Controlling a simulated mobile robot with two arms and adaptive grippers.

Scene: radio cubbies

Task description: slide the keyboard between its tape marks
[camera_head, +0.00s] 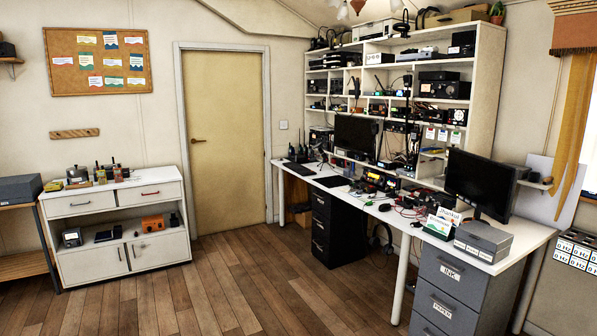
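A long white desk (400,222) runs along the right wall under the shelves. A flat dark item (332,181) lies near the desk's front edge, left of its middle; I cannot tell whether it is the keyboard or a mat. Another low dark item (299,169) lies at the desk's far left end, also too small to identify. I cannot make out any tape marks at this distance. Neither of my grippers is in view.
Two monitors, one at the back (355,133) and one nearer (479,184), stand on the desk among radios and cables. A grey box (484,238) sits at its near end. Drawer units (334,228) stand beneath. The wooden floor (235,285) in front is clear.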

